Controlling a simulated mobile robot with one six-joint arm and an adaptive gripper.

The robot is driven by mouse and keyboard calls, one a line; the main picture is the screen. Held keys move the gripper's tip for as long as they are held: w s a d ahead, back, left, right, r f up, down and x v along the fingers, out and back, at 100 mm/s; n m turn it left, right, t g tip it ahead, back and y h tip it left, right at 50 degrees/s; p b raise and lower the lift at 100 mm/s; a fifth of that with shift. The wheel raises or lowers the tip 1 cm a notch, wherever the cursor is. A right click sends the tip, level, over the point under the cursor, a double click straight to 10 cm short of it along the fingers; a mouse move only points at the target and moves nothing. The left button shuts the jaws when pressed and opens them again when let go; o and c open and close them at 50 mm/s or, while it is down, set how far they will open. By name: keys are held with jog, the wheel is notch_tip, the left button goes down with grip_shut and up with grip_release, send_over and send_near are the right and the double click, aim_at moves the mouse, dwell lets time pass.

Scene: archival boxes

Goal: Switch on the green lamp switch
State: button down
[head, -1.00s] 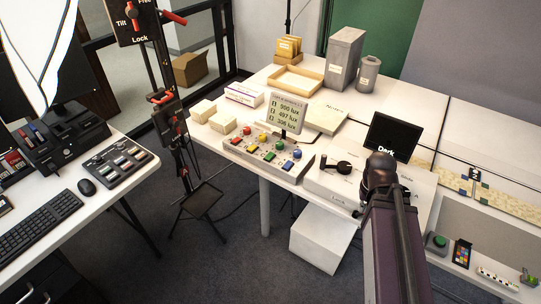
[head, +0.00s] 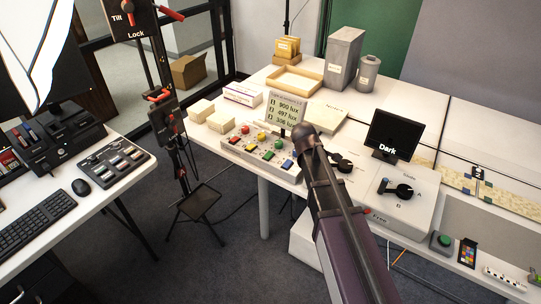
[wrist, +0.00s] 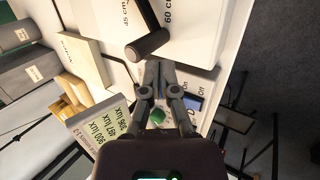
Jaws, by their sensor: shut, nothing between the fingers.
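The lamp panel (head: 232,148) is a pale box with red, yellow, green and blue round knobs at the back and matching switches in front. The green switch (head: 268,155) is in the front row, between the yellow switch (head: 250,147) and the blue switch (head: 287,164). In the head view my arm's end is at the panel's right end and my fingers are not clearly seen. In the wrist view my gripper (wrist: 160,68) is shut and empty. A green round knob (wrist: 157,116) shows between its finger linkages; I cannot make out the green switch there.
A lux display (head: 287,107) stands behind the panel. Small pale boxes (head: 220,122) stand behind the panel's left.

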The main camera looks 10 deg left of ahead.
jog(key=w+a+n+t+b, duration=0.1)
jog(key=w+a+n, duration=0.2)
jog(key=a, duration=0.2)
jog(key=w+a+n+t, duration=0.2)
jog(key=w+a+n, duration=0.1)
jog(key=a, duration=0.3)
notch_tip(320, 180, up, 2)
jog(key=n+t+b, duration=0.1)
jog(key=n+t, duration=0.1)
jog(key=n, duration=0.2)
send_over(269, 154)
jog(key=s, duration=0.1)
jog(key=shift+a+y, duration=0.25)
jog(key=shift+y, duration=0.05)
jog(key=shift+f+b, duration=0.2)
jog(key=shift+b, duration=0.15)
jog(key=f+b, duration=0.5)
jog(key=w+f+b, duration=0.1)
jog(key=f+b, duration=0.2)
jog(key=shift+d+f, duration=0.1)
jog(key=shift+d, duration=0.15)
jog(key=shift+w+f+b, duration=0.1)
jog(key=shift+f+b, duration=0.7)
jog(key=shift+b, duration=0.1)
dwell(1.0)
jog(key=shift+r, duration=0.15)
jog(key=shift+r+p, duration=0.65)
jog(key=shift+p, duration=0.15)
dwell(0.3)
